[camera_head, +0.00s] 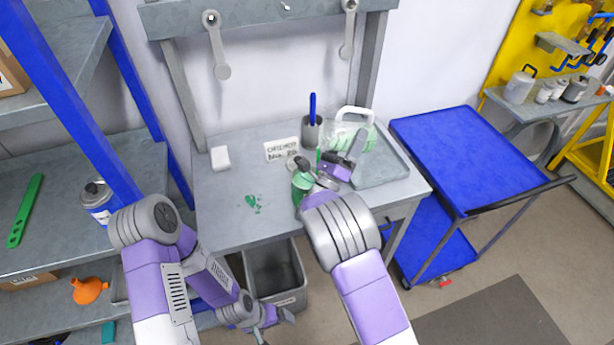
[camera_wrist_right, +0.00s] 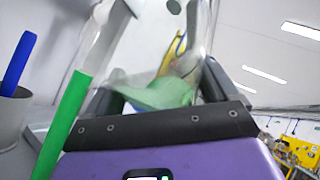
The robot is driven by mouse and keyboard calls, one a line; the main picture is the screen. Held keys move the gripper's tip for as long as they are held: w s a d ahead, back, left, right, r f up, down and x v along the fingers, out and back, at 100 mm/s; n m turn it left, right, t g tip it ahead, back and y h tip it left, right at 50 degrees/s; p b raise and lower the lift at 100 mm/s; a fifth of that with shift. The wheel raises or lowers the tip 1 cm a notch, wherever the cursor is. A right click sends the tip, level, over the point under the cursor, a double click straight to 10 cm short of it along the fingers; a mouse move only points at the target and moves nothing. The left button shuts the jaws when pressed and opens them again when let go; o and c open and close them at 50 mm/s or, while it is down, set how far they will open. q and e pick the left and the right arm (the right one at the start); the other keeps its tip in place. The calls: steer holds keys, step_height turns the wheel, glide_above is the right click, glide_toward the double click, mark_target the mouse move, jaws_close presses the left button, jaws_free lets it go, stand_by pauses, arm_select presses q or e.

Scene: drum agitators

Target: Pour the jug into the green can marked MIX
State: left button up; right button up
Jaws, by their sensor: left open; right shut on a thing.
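The clear jug (camera_head: 347,128) with a white handle holds green liquid and is at the back right of the bench. My right gripper (camera_head: 352,158) is shut on it; the jug and liquid (camera_wrist_right: 165,92) also show between the fingers in the right wrist view. The jug's exact tilt is hard to tell. A green can (camera_head: 301,188) stands on the bench to the left and nearer, partly hidden by my right arm; its marking is not readable. I see no stream of liquid. My left gripper (camera_head: 268,330) is open and empty, low in front of the bench.
A grey tray (camera_head: 385,172) lies on the bench's right side. A grey cup with a blue-handled tool (camera_head: 312,130) and a lettered card (camera_head: 281,150) stand at the back. A grey bin (camera_head: 275,280) is below; a blue cart (camera_head: 460,150) is right.

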mark_target(343, 121)
steer(key=shift+a+r, duration=0.1)
steer(key=shift+s+a+r+n+t+y+p, duration=0.15)
steer(key=shift+a+r+n+t+y+p, duration=0.2)
steer(key=shift+n+t, duration=0.25)
steer(key=shift+s+a+r+n+t+y+p, duration=0.15)
steer(key=shift+a+n+t+y, duration=0.1)
steer(key=shift+a+n+t, duration=0.25)
stand_by(0.3)
steer(key=shift+a+r+n+t+y+p, duration=0.15)
steer(key=shift+r+n+t+y+p, duration=0.15)
steer(key=shift+n+t+y, duration=0.45)
steer(key=shift+a+r+n+t+y+p, duration=0.2)
steer(key=shift+n+t+y+p, duration=0.3)
steer(key=shift+n, duration=0.45)
